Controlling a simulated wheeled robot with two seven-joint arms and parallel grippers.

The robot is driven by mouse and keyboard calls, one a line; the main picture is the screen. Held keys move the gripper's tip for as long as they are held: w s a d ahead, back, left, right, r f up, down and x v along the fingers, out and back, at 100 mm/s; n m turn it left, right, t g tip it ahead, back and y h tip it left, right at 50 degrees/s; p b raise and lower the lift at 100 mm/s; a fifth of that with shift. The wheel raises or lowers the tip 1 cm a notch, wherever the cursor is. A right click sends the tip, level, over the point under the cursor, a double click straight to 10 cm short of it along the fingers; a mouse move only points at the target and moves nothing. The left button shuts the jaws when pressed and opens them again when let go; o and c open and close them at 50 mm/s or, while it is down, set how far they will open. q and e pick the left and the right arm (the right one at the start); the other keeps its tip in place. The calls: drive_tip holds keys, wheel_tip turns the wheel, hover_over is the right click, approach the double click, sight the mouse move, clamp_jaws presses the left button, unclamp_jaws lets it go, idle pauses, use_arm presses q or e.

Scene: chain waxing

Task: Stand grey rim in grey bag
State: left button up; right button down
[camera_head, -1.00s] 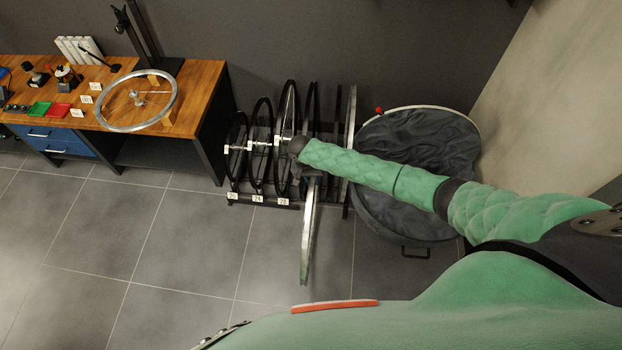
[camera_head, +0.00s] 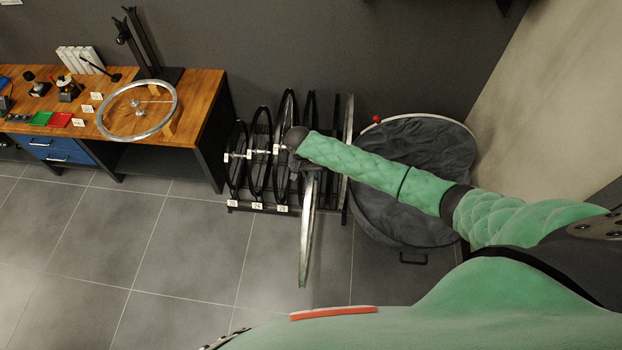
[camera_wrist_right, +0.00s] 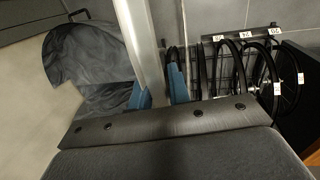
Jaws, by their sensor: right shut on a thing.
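The grey rim (camera_head: 305,250) hangs below my right gripper (camera_head: 308,172), seen nearly edge-on. In the right wrist view the rim (camera_wrist_right: 140,40) runs up between the blue fingers of the right gripper (camera_wrist_right: 160,92), which is shut on it. The grey bag (camera_head: 425,150) is a dark, crumpled lining in a wide round bin at the right. My right forearm crosses over the bag and hides part of it. The bag also shows at the left in the right wrist view (camera_wrist_right: 85,55). The held rim is left of the bag, apart from it. My left gripper is not in view.
A rack (camera_head: 262,209) of black wheels with number tags stands just behind the held rim. A pale rim (camera_head: 347,125) stands at its right end, beside the bin. A wooden bench (camera_head: 200,90) with a silver wheel (camera_head: 103,112) is at the left. The front floor is clear.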

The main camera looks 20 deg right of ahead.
drive_tip(key=shift+r, duration=3.05)
